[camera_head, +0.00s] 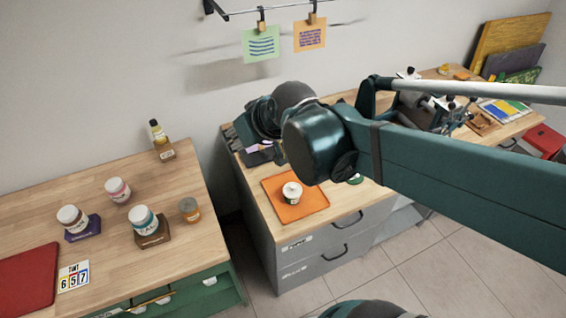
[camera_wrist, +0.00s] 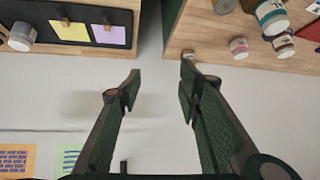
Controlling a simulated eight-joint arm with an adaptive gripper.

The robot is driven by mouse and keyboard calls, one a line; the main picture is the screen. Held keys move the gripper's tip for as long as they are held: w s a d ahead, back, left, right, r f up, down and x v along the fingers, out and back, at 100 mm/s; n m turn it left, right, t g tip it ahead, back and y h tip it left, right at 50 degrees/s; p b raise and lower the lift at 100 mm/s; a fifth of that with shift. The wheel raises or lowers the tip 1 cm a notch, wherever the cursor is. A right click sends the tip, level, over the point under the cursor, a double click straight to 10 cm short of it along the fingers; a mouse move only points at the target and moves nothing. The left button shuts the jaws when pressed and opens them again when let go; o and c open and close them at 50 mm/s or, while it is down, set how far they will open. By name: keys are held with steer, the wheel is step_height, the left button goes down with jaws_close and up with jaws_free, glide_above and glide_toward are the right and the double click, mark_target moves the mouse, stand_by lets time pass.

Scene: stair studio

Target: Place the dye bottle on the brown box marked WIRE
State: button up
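Several lidded jars stand on the left table, and I cannot tell which container is the dye bottle. They include a blue-banded jar (camera_head: 143,219), a pink jar (camera_head: 118,190), a brown jar (camera_head: 70,218) and a small tan jar (camera_head: 189,209). A yellowish bottle with a dark cap (camera_head: 156,130) is at the wall by a small brown labelled box (camera_head: 166,154). Another brown box (camera_head: 153,240) is under the blue-banded jar. No WIRE mark is readable. My gripper (camera_wrist: 160,75) is open and empty, fingers apart; its fingers are hidden in the head view.
A white-lidded jar (camera_head: 292,192) stands on an orange mat (camera_head: 297,208) on the grey drawer cabinet. A red board (camera_head: 28,280) and a number card (camera_head: 74,277) lie on the left table. A gap separates the table and cabinet. Notes (camera_head: 262,43) hang on the wall.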

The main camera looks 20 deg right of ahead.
steer(key=s+d+f+m+h, duration=0.1)
steer(key=s+d, duration=0.2)
steer(key=s, duration=0.3)
steer(key=s+d+m+g+h, duration=0.1)
steer(key=s+d, duration=0.3)
steer(key=s, duration=0.3)
steer(key=shift+f, duration=0.4)
steer(key=shift+f+b, duration=0.3)
stand_by(0.5)
